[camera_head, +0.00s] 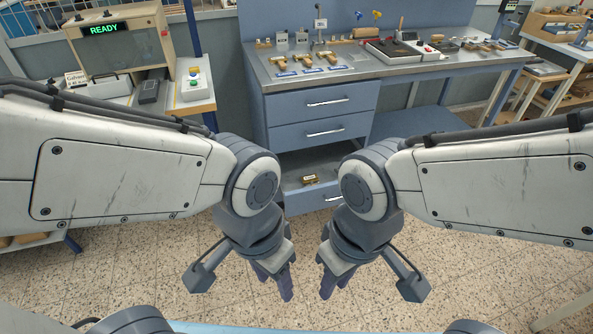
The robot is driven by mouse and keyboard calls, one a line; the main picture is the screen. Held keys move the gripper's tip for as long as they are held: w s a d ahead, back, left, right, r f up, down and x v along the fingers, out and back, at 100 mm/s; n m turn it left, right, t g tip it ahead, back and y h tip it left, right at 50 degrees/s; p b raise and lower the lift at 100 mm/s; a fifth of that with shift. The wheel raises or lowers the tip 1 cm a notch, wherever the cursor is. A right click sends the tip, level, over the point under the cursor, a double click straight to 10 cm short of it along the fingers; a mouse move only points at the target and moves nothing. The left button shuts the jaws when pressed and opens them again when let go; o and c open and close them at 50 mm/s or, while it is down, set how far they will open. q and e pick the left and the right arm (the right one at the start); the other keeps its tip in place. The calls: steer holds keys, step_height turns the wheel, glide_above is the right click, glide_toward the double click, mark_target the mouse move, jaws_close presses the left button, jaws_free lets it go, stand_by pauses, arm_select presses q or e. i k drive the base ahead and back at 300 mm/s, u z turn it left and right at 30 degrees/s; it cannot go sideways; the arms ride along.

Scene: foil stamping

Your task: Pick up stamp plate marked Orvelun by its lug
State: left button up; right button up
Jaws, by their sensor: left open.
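Several small brass pieces lie in a row on the workbench top, among them one at the left (284,66), one in the middle (307,61) and one at the right (331,57). Blue labels lie in front of them. A small brass block (310,179) with a pale label sits in the open bottom drawer. I cannot read any marking, so I cannot tell which is the Orvelun plate. My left gripper (277,280) is open and empty, pointing down over the floor, well short of the bench. My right gripper (333,276) hangs beside it, apparently empty; its finger gap is unclear.
The open bottom drawer (329,197) juts out beneath the blue workbench (318,104). A dark-and-white device (402,50) stands on the bench. At the left, a machine (118,45) shows READY beside a button box (194,86). Speckled floor lies clear before the bench.

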mark_target(310, 178)
steer(key=u, duration=0.3)
steer(key=i, duration=0.95)
steer(key=z, duration=0.65)
